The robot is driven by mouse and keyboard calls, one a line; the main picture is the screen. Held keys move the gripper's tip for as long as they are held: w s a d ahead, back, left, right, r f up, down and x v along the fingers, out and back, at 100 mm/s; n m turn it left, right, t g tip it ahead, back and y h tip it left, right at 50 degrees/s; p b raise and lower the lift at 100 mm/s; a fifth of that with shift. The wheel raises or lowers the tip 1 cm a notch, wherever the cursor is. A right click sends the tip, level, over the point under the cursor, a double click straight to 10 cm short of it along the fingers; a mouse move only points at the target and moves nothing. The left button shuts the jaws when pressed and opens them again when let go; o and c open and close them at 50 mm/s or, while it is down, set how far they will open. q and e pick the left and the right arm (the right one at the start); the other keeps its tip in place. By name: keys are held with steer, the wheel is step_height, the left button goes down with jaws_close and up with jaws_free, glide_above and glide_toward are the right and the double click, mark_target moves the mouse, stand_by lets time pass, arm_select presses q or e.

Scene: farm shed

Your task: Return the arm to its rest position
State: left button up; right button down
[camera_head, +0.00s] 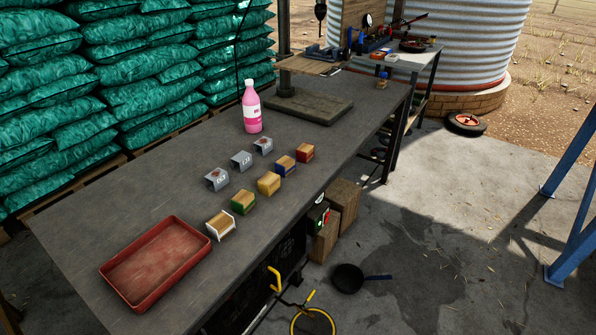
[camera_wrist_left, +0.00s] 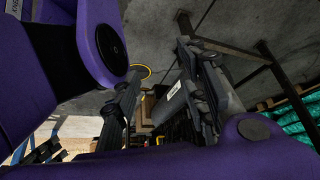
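The head view shows neither of my arms nor grippers. In the left wrist view my left gripper (camera_wrist_left: 159,48) has its two dark fingers spread apart, with nothing held between them. Purple links of my own arm fill the left side and bottom of that view. Through the gap I see the grey floor. My right gripper is in neither view.
The workbench (camera_head: 110,205) holds a red tray (camera_head: 155,262), a pink bottle (camera_head: 251,108), several small coloured blocks (camera_head: 268,183) and grey number stands (camera_head: 241,160). A black pan (camera_head: 347,278) lies on the floor. Teal sacks (camera_head: 150,65) are stacked behind.

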arm_select(q)
steer(key=w+r+t+p, duration=0.1)
steer(key=w+r+p, duration=0.4)
steer(key=r, duration=0.4)
steer(key=w+r+t+p, duration=0.2)
steer(key=w+r+p, duration=0.3)
steer(key=r+p, duration=0.3)
steer(key=shift+w+d+r, duration=0.15)
steer(key=shift+w+r, duration=0.2)
steer(key=shift+r, duration=0.55)
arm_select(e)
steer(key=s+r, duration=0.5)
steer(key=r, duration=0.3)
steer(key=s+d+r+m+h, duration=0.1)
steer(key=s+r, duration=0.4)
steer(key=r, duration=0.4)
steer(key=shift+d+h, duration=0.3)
arm_select(q)
steer(key=shift+c, duration=0.4)
steer(key=shift+c, duration=0.7)
steer(key=shift+w+d, duration=0.1)
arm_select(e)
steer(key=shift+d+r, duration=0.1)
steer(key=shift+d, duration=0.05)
